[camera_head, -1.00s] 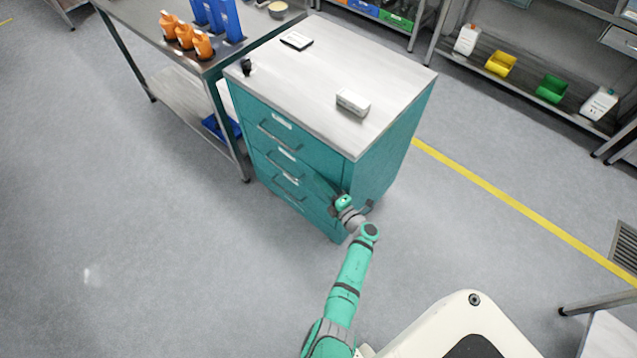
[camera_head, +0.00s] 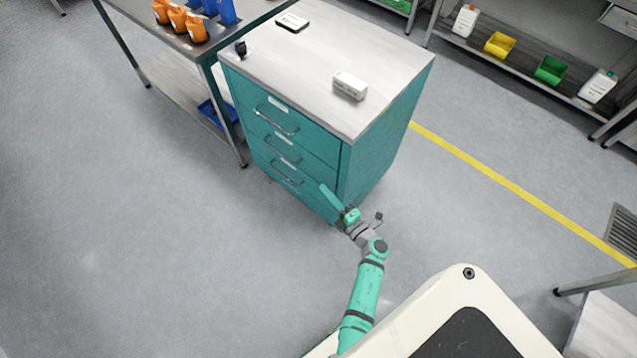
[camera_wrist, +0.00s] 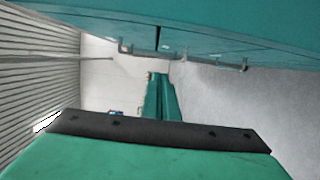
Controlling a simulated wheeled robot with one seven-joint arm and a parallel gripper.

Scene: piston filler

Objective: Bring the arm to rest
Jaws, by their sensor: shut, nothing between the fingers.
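My arm reaches up from the bottom of the head view, bent at a grey joint. My gripper (camera_head: 331,195) is at its end, in front of the lower right part of the teal drawer cabinet (camera_head: 365,165). In the wrist view my gripper's fingers (camera_wrist: 159,85) lie side by side, shut with nothing between them. The cabinet front fills the top of the wrist view (camera_wrist: 220,35), with drawer handles projecting from it. The drawers look closed. I cannot tell how wide the gap between gripper and cabinet is.
A white box (camera_head: 350,86), a dark flat item (camera_head: 292,22) and a small black object (camera_head: 240,48) are on the cabinet top. A metal table (camera_head: 205,50) with orange bottles (camera_head: 178,18) stands left. Open grey floor (camera_head: 130,250) lies to the left, and a shelf rack (camera_head: 520,75) back right.

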